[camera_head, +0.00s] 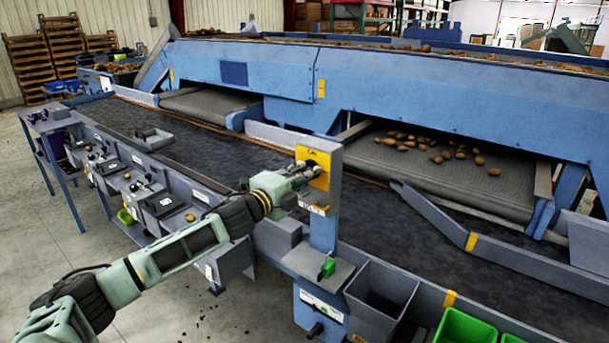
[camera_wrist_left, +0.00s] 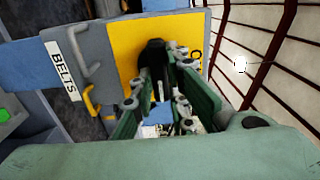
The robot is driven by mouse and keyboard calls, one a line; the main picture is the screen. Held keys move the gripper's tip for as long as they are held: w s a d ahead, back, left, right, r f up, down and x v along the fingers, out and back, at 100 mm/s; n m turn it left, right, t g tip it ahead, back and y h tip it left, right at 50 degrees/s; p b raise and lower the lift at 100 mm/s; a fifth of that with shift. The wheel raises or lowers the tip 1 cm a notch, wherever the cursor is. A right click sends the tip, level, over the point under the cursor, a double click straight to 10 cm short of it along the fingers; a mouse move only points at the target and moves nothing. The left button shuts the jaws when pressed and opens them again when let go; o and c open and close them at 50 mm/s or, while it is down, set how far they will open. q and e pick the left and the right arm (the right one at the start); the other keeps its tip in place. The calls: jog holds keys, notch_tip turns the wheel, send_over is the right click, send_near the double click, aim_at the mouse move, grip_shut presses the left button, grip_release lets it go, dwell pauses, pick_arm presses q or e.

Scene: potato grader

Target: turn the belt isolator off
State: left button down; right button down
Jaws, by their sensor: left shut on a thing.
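The belt isolator is a grey box with a yellow face plate (camera_head: 313,156) on a blue post beside the conveyor. In the left wrist view its yellow plate (camera_wrist_left: 123,45) fills the upper middle, beside a white label reading "BELTS" (camera_wrist_left: 62,70). A black rotary handle (camera_wrist_left: 152,55) stands on the plate. My left gripper (camera_head: 310,171) is at the front of the isolator. In the wrist view its green fingers (camera_wrist_left: 160,88) are shut on the black handle, one on each side. The fingers partly hide the handle, and its exact angle is hard to tell. My right gripper is not in view.
Below the isolator is a grey ledge with a green switch (camera_head: 328,267). A grey bin (camera_head: 381,290) and a green crate (camera_head: 465,327) stand to its right. The dark conveyor belt (camera_head: 240,160) runs behind, with potatoes on a side belt (camera_head: 440,180). Open floor lies at lower left.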

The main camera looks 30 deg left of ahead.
pick_arm(q)
jog(key=shift+f+m, duration=0.1)
jog(key=shift+m, duration=0.2)
jog(key=c, duration=1.7)
grip_release()
jog(key=shift+s, duration=0.1)
jog(key=shift+s+a, duration=0.15)
jog(key=shift+s, duration=1.8)
jog(key=shift+s+a, duration=0.2)
jog(key=shift+s, duration=1.8)
jog(key=shift+s+a, duration=0.15)
jog(key=shift+s, duration=1.8)
